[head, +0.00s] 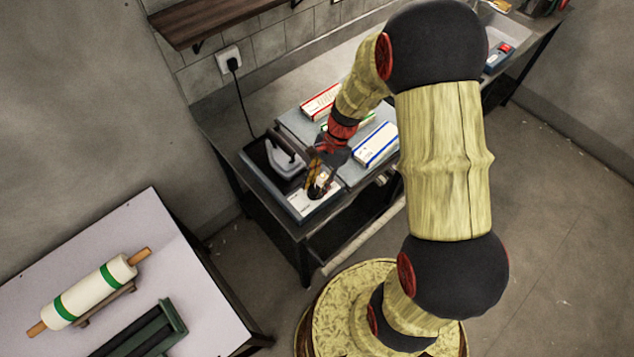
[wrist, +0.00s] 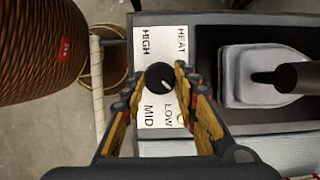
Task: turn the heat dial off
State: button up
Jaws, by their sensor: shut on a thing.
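The heat dial (wrist: 160,77) is a round black knob on a white panel (wrist: 153,42) marked HEAT, HIGH, MID and LOW. Its white pointer line slants to the lower right, toward LOW. My gripper (wrist: 159,80) is shut on the dial, with one finger at each side of it. A small orange-red light shows by the right finger, partly hidden. In the head view my gripper (head: 318,183) is over the panel (head: 309,203) at the front of the grey unit, and it hides the dial there.
A grey iron (head: 285,158) rests in the dark tray beside the panel; it also shows in the wrist view (wrist: 265,75). Boxes (head: 377,145) lie on the unit. A black cord runs to a wall socket (head: 231,58). A side table holds a rolling pin (head: 92,290).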

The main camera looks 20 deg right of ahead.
jog(key=n+p, duration=0.1)
jog(key=n, duration=0.1)
jog(key=n+g+h+p, duration=0.1)
jog(key=n, duration=0.1)
jog(key=shift+w+a+n+g, duration=0.15)
jog(key=shift+n+g, duration=0.15)
jog(key=n+h+p, duration=0.1)
jog(key=n, duration=0.3)
jog(key=shift+w+g, duration=0.1)
jog(key=shift+g, duration=0.3)
jog(key=o, duration=1.1)
jog(key=shift+o, duration=0.3)
jog(key=v, duration=1.2)
jog(key=shift+a, duration=0.25)
jog(key=shift+w, duration=0.1)
